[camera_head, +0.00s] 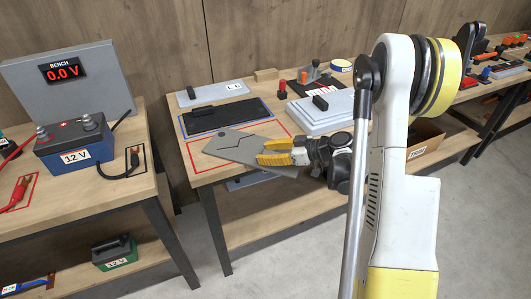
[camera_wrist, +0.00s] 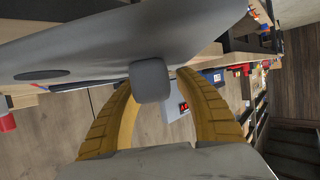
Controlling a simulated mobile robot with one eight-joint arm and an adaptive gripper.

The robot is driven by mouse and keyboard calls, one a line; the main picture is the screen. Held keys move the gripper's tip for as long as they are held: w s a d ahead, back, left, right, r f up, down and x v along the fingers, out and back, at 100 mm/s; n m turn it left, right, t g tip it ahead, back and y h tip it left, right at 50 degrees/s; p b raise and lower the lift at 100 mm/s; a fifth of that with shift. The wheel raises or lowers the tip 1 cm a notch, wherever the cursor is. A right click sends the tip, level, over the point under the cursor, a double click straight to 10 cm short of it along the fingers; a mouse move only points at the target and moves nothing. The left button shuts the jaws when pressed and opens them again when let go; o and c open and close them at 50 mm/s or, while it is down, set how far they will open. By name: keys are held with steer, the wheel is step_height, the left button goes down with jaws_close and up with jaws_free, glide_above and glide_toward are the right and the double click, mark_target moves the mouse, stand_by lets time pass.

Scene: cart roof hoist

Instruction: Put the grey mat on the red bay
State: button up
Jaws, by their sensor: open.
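The grey mat (camera_head: 235,143) is a flat plate that lies skewed over the red-outlined bay (camera_head: 205,161) at the table's front left corner. Its near right end reaches past the table's front edge. I cannot tell whether it rests flat or is tilted. In the wrist view the grey mat (camera_wrist: 100,45) spans the top, with a dark grip block (camera_wrist: 152,82) between my fingers. My gripper (camera_head: 263,153) has yellow fingers and is open around that block, with gaps showing beside it. The fingers hide the block in the head view.
A dark mat (camera_head: 228,115) lies in the blue-outlined bay behind. A pale labelled mat (camera_head: 215,92) lies farther back, and a thick pale plate (camera_head: 318,116) is to the right. A bench with a 12 V battery (camera_head: 75,142) stands at left, across a gap.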

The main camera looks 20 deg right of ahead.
steer(key=p+v, duration=0.3)
steer(key=v, duration=0.8)
steer(key=shift+s+d+r, duration=0.2)
steer(key=shift+s+r, duration=0.05)
steer(key=shift+r, duration=0.05)
steer(key=shift+a+r, duration=0.25)
steer(key=a+r+m+g+h, duration=0.2)
steer(key=a+r+m, duration=0.15)
steer(key=a, duration=0.35)
steer(key=s+a+r+m+h, duration=0.2)
steer(key=s+a+r+h, duration=0.1)
steer(key=s, duration=0.5)
steer(key=s+a+r+m+h, duration=0.3)
steer(key=s+a+r+h, duration=0.1)
steer(key=s, duration=0.5)
steer(key=shift+a+r+h, duration=0.3)
steer(key=shift+a+r, duration=0.2)
steer(key=shift+a, duration=0.5)
